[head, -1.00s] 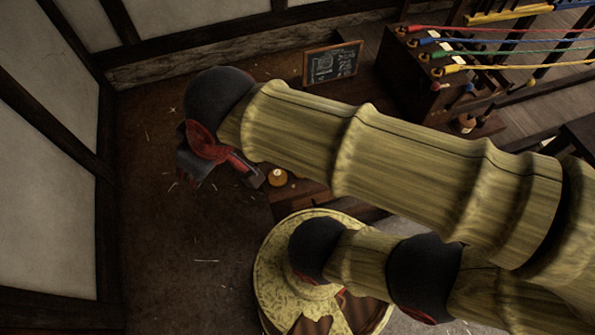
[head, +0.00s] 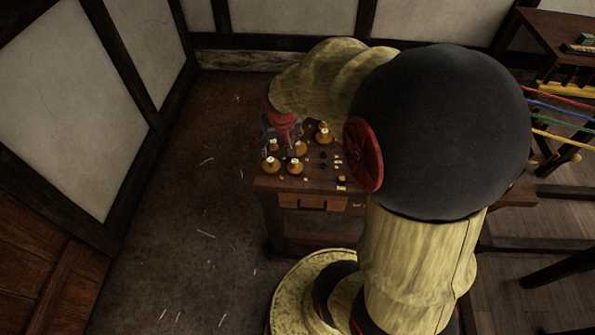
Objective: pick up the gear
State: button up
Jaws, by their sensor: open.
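My gripper (head: 282,135), red and grey, is small in the head view and hangs over the far left part of a dark wooden table (head: 275,185). It is open, with nothing visible held. Several small brass-coloured round pieces with pale tops stand around and in front of it, one at the front left (head: 270,165) and one to the right (head: 324,135). I cannot tell which small piece is the gear. My own arm covers the table's right side.
Small dark pieces (head: 323,160) and small pale pieces (head: 342,181) lie on the table to the right of the brass ones. The table has a drawer front (head: 313,202). Coloured ropes (head: 560,108) run at the far right. The floor at left (head: 190,210) is open.

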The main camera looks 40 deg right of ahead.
jog(key=m+b, duration=0.1)
jog(key=m, duration=0.1)
send_over(295, 161)
jog(key=s, duration=0.1)
jog(key=shift+g, duration=0.4)
jog(key=f, duration=1)
jog(key=shift+a+f, duration=0.35)
jog(key=shift+f, duration=0.05)
jog(key=shift+n, duration=0.3)
jog(key=b+x, duration=0.3)
jog(key=x, duration=0.3)
jog(key=shift+s, duration=0.15)
jog(key=shift+c, duration=1.4)
jog(key=c, duration=0.8)
